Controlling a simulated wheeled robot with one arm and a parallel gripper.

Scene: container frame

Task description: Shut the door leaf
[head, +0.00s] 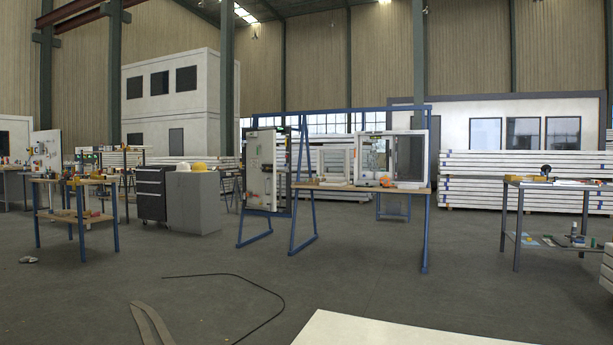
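A white panel (261,172) that looks like the door leaf stands upright at the left end of a blue metal frame (316,113). Small dark fittings show on its face. It appears turned at an angle to the frame, but I cannot tell how far open it is. A white framed window unit (391,160) stands on the bench to its right. My gripper is not in view.
A wooden-topped bench (345,187) runs along the blue frame, whose splayed feet reach the floor. A dark cable (262,287) lies on the floor ahead. Workbenches stand left (62,217) and right (556,186). The middle floor is mostly clear.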

